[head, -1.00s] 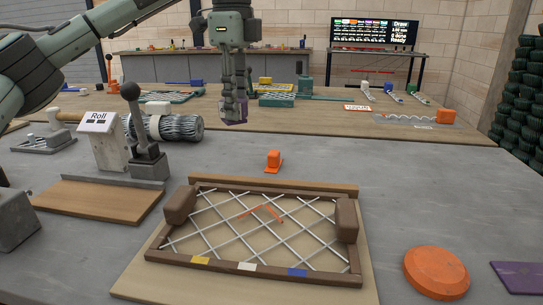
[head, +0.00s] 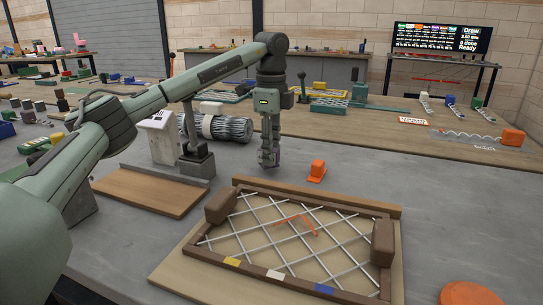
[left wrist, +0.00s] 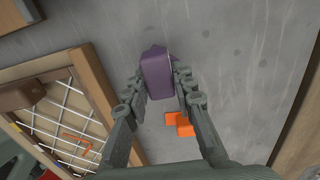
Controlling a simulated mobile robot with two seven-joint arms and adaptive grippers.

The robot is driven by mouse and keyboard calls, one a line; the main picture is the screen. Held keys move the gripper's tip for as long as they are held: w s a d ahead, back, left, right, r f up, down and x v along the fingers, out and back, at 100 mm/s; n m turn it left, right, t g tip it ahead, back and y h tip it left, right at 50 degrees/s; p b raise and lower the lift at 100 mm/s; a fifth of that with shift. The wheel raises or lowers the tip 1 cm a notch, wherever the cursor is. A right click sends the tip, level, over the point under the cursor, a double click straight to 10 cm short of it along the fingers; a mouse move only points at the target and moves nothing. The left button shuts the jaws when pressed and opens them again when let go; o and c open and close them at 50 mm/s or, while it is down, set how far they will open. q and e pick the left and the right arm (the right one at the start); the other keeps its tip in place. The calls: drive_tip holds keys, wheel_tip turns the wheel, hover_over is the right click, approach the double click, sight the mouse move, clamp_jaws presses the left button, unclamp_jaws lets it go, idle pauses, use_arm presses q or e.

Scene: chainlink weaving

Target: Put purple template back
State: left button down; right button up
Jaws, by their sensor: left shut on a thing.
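My left gripper (head: 268,160) points straight down above the grey table, behind the wire-mesh frame and left of the small orange block. It is shut on the purple template (left wrist: 157,75), a small purple block held between its two fingers (left wrist: 159,92) in the left wrist view. In the head view only a sliver of the purple template (head: 278,156) shows, as the fingers hide most of it. I cannot tell whether its lower end touches the table. My right gripper is not in view.
The small orange block (head: 317,170) stands close to the gripper. The brown frame (head: 295,283) with woven wires lies in front. A lever stand (head: 197,150) and wire roll (head: 228,128) stand behind left. An orange disc (head: 470,294) is at front right.

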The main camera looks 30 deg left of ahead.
use_arm(q)
drive_tip(key=shift+f, duration=0.65)
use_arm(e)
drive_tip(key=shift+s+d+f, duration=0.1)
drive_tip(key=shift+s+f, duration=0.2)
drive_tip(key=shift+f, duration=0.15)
use_arm(q)
drive_tip(key=shift+f, duration=0.15)
drive_tip(key=c, duration=1.7)
unclamp_jaws()
drive_tip(key=o, duration=0.4)
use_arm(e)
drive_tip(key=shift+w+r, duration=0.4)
use_arm(q)
drive_tip(key=shift+o, duration=0.2)
